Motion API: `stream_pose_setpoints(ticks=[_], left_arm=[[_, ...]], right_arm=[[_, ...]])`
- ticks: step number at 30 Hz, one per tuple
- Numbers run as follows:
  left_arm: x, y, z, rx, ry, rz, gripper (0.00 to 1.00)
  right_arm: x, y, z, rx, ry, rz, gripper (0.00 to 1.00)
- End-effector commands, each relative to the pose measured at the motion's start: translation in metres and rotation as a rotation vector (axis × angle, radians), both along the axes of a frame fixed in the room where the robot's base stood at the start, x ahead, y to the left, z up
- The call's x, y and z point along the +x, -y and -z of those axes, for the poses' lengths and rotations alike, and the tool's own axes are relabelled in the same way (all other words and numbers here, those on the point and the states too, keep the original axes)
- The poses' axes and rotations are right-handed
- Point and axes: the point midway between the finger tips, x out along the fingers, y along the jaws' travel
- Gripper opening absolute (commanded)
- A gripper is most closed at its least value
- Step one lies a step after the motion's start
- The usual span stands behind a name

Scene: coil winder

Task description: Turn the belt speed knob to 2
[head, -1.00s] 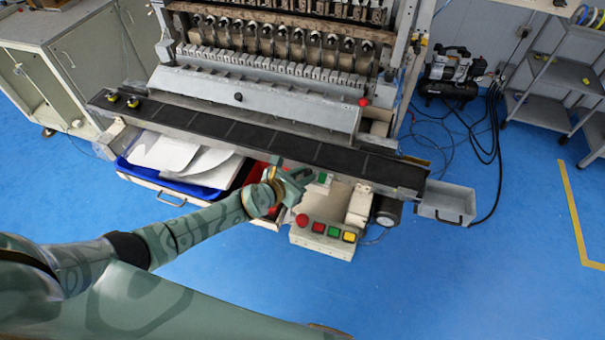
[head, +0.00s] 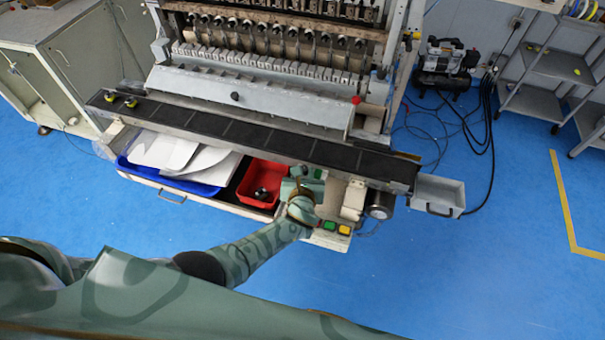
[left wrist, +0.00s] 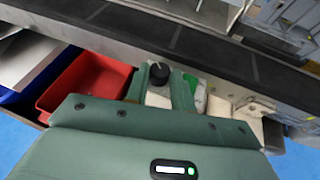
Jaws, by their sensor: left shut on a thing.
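The belt speed knob (left wrist: 158,73) is black with a pale pointer mark, and it shows in the left wrist view on a light housing under the belt edge. I cannot read a number beside it. My left gripper (head: 299,176) is at the front of the machine, over the control panel. In the left wrist view its two green fingers (left wrist: 158,88) stand either side of the knob, shut on it. In the head view the gripper covers most of the knob. My right gripper is not in view.
The dark belt (head: 240,134) runs just behind my gripper. A red bin (head: 258,175) and a blue tray (head: 208,188) with white sheets lie to the left. Green (head: 329,225) and yellow (head: 344,230) buttons sit close by my wrist. A grey box (head: 437,194) hangs at right.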

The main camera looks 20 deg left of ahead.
Motion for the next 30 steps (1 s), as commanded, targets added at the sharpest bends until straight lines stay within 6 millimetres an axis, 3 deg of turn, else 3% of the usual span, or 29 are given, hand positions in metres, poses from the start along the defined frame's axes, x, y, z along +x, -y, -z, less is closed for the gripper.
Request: stream_pose_setpoints(ticks=[21,22,30], left_arm=[[0.0003,0.0014,0.0002,0.001,-0.001,-0.079,0.01],[0.0003,0.0014,0.0002,0.001,-0.001,-0.079,0.32],[0.0006,0.0016,0.0001,0.0,0.001,-0.079,0.33]], right_arm=[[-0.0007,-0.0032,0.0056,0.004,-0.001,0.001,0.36],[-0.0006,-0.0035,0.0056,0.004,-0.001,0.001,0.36],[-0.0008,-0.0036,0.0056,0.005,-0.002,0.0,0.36]])
